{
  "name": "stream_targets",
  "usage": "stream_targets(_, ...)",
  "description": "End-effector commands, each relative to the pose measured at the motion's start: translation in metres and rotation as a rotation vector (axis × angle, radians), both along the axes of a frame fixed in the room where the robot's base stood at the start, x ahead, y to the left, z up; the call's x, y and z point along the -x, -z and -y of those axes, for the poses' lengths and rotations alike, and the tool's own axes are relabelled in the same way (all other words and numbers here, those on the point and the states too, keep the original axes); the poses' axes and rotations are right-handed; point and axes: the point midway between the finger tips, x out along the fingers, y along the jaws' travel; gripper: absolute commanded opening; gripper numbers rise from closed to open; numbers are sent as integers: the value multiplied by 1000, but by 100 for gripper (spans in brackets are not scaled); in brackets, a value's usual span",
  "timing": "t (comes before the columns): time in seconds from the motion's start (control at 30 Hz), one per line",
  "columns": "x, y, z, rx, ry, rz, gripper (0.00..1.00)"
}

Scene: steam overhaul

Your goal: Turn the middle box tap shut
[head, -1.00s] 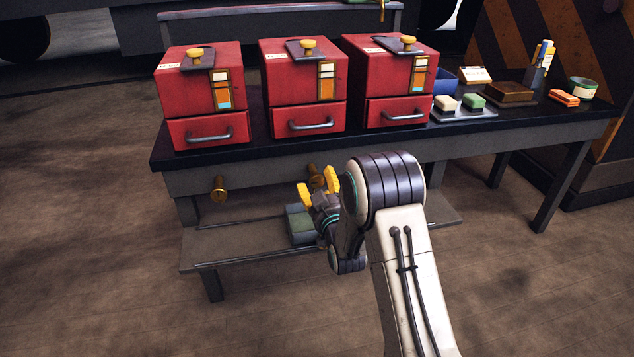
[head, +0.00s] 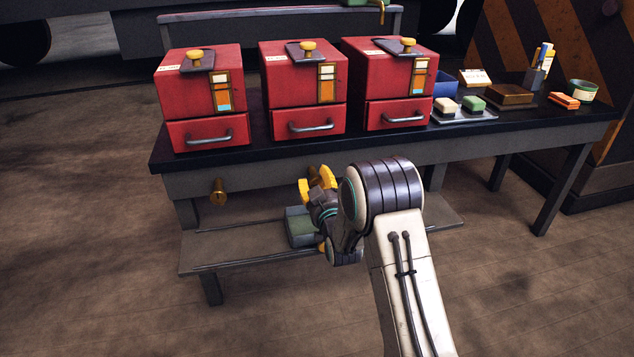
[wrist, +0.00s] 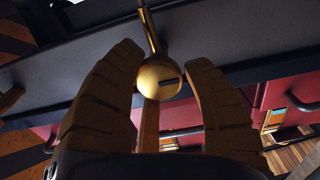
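In the head view the middle tap (head: 313,172) is a small brass fitting under the front edge of the bench, mostly hidden behind my gripper. My gripper (head: 316,184) has yellow fingers and is right in front of it. The fingers stand apart on either side of the knob, with visible gaps. A flat brass bar (wrist: 148,125) extends from the knob towards the palm.
Another brass tap (head: 218,190) is at the left under the bench (head: 560,124). My arm covers the area to the right. Three red boxes stand on top, including the middle box (head: 300,80). A lower shelf (head: 240,250) holds a grey-green block (head: 300,227) close below my gripper.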

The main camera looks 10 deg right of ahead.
Motion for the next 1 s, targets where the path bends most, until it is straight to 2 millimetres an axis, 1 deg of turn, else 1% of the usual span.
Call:
stream_targets(0.03, 0, 0, 0, 0, 0, 0, 40)
stream_targets(0.07, 0, 0, 0, 0, 0, 0, 37)
stream_targets(0.4, 0, -2, -1, 0, -1, 4, 7)
stream_targets(0.77, -1, -4, -1, -24, -1, 10, 7)
stream_targets(1.0, -1, -5, 0, -118, -1, 14, 6)
